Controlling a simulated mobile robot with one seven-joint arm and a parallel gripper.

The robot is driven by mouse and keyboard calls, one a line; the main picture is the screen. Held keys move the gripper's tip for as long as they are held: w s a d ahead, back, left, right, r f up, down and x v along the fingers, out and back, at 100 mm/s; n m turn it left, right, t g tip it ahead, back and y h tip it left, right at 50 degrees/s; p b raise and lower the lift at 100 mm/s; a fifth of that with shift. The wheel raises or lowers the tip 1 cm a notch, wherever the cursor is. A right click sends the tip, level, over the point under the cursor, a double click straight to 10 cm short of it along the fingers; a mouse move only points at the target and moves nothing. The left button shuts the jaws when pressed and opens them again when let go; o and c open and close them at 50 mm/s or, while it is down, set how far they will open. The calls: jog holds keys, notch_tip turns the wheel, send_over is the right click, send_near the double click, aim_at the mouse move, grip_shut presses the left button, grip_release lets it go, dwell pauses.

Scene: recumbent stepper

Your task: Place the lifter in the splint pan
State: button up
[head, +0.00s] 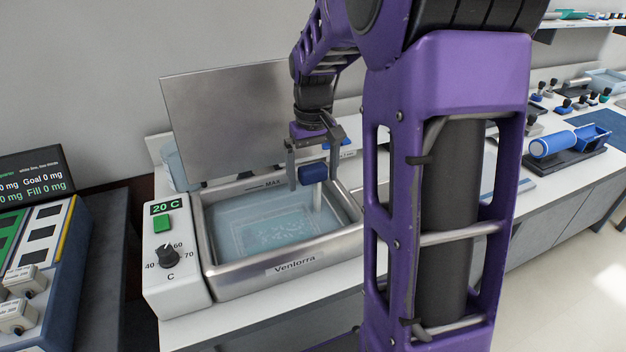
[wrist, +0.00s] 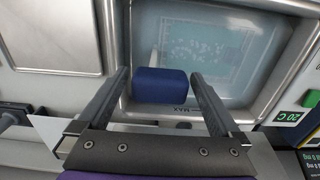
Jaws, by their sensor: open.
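The splint pan (head: 277,268) is a metal bath of clear water marked "Venlorra", with its lid (head: 232,120) raised behind. The lifter (head: 313,174), as I take it, has a dark blue grip, with a pale shaft below it reaching down into the pan at the right. Its blue grip also shows in the wrist view (wrist: 160,85). My gripper (head: 311,181) is open over the pan's back right part, with its fingers either side of the blue grip. In the wrist view gaps show between grip and fingers. The lifter's lower end is unclear.
A control box (head: 173,260) with a green button, dial and "20 C" display adjoins the pan's left side. A pale perforated sheet (head: 275,232) lies in the water. A blue roller device (head: 566,143) stands on the counter at right. My arm hides the middle counter.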

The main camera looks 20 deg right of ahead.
notch_tip(320, 180, up, 10)
jog(key=shift+f+p, duration=0.1)
jog(key=shift+p, duration=0.45)
